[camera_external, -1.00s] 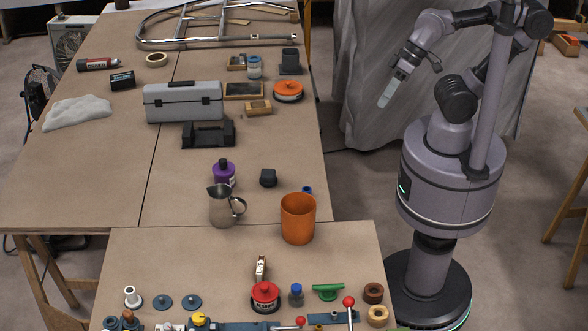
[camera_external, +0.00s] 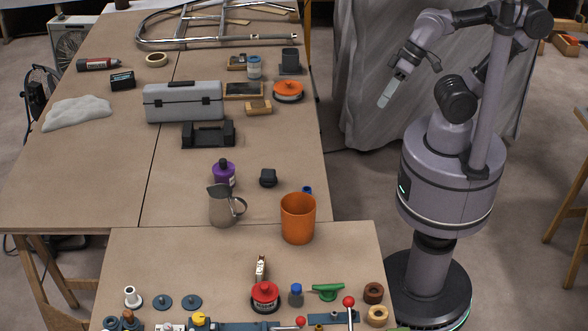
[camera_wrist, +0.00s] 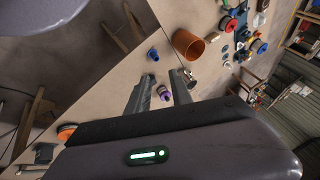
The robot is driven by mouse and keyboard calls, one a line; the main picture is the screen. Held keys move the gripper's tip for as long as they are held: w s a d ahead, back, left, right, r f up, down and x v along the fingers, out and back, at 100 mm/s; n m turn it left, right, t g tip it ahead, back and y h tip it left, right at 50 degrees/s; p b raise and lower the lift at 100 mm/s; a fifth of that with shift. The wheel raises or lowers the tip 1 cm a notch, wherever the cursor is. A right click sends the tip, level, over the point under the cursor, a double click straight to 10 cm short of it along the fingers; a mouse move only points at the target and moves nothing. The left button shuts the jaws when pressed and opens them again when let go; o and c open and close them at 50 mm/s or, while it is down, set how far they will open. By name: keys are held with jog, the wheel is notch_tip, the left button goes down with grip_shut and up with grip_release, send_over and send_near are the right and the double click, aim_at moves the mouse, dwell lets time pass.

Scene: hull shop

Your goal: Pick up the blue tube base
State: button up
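The blue tube base (camera_external: 307,190) is a small blue piece on the table near its right edge, partly hidden behind the orange cup (camera_external: 298,218). In the wrist view the blue tube base (camera_wrist: 153,54) stands clear to the left of the orange cup (camera_wrist: 187,44), beyond my fingertips. My gripper (camera_external: 385,99) hangs in the air right of the table, well apart from the blue piece. In the wrist view my gripper (camera_wrist: 160,76) shows two spread fingers with nothing held between them; only the purple bottle on the table shows in the gap.
A metal pitcher (camera_external: 221,206), a purple bottle (camera_external: 224,173) and a dark block (camera_external: 268,178) stand left of the blue piece. The front table holds several small parts, including a red reel (camera_external: 265,296). Bare tabletop lies behind the blue piece.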

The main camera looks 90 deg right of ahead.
jog(key=o, duration=0.6)
